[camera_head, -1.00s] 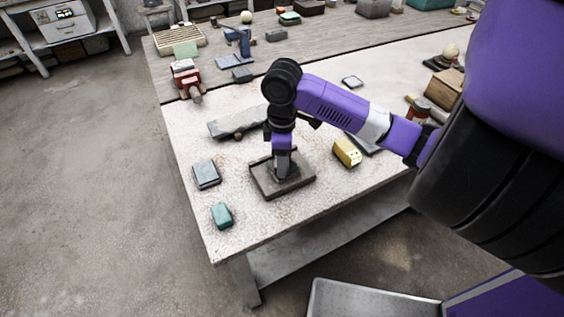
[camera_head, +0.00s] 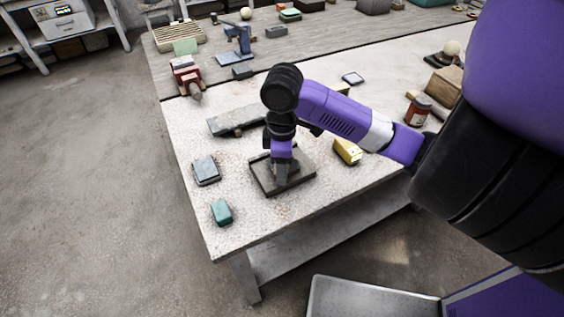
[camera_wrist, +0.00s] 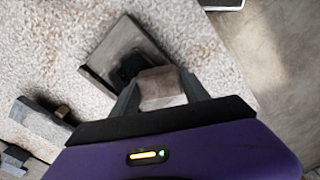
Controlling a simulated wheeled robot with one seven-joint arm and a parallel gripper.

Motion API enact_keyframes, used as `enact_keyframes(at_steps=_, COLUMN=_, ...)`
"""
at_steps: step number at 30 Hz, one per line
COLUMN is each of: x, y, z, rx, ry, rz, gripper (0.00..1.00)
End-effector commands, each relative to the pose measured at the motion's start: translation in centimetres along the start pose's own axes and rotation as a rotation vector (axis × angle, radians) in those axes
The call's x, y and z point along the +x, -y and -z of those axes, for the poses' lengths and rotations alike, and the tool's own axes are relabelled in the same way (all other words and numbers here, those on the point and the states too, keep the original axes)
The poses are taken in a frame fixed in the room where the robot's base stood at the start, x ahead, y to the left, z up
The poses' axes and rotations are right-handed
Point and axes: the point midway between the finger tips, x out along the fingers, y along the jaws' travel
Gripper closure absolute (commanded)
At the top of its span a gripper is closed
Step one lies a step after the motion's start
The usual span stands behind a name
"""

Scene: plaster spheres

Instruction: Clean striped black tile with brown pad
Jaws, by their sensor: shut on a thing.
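The dark tile (camera_head: 262,183) lies flat near the front left of the pale table, and its stripes are hard to make out. It also shows in the wrist view (camera_wrist: 104,60), with a black patch on its face beside the pad. My gripper (camera_head: 281,180) is over the tile, pointing down. In the wrist view my gripper (camera_wrist: 160,92) is shut on the brown pad (camera_wrist: 163,88), a small block between both fingers. The pad overlaps the tile in that view. Whether it touches the tile is hard to tell. In the head view the pad is mostly hidden.
A blue-grey block (camera_head: 206,170) and a teal block (camera_head: 221,212) lie left of the tile. A yellow block (camera_head: 347,151) lies right of it. A long grey slab (camera_head: 236,121) lies behind. A red vise (camera_head: 187,78) and a red jar (camera_head: 418,110) stand farther off.

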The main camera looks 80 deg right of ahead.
Motion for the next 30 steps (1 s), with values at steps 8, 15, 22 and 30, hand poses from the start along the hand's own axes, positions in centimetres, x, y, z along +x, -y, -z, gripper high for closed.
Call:
enact_keyframes(at_steps=8, x=0.2, y=0.3, z=0.0, rx=-0.002, ry=0.003, rz=0.006, gripper=0.92)
enact_keyframes(at_steps=15, x=-0.8, y=-0.8, z=0.0, rx=-0.001, ry=0.004, rz=0.005, gripper=0.92)
enact_keyframes(at_steps=22, x=-1.3, y=-1.6, z=0.0, rx=-0.001, ry=0.002, rz=0.004, gripper=0.92)
enact_keyframes(at_steps=30, x=-1.3, y=-1.9, z=0.2, rx=-0.002, ry=0.002, rz=0.003, gripper=0.92)
